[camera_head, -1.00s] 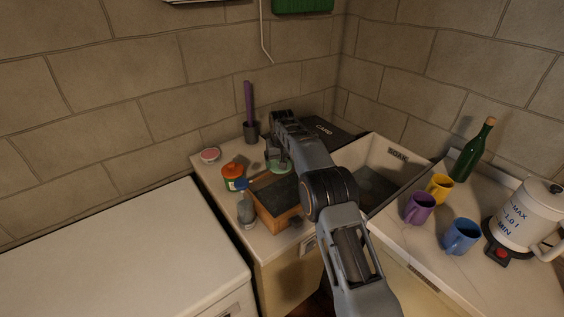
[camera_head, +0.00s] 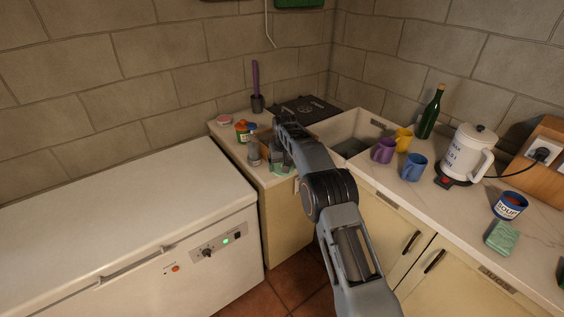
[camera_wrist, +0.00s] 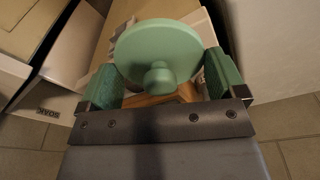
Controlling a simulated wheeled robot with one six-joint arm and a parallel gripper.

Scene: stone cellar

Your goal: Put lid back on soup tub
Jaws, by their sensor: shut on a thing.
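The soup tub (camera_head: 510,206) is a blue round tub with a white SOUP label, standing on the right counter in the head view; its top looks open, with brownish contents. My gripper (camera_wrist: 163,82) is shut on a pale green round lid (camera_wrist: 158,45) with a knob. In the head view the lid (camera_head: 281,170) shows below my gripper (camera_head: 283,160), by the left counter's front edge, far to the left of the tub. The arm partly hides the lid there.
A green sponge-like block (camera_head: 502,238) lies in front of the tub. A white freezer (camera_head: 120,215) fills the left.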

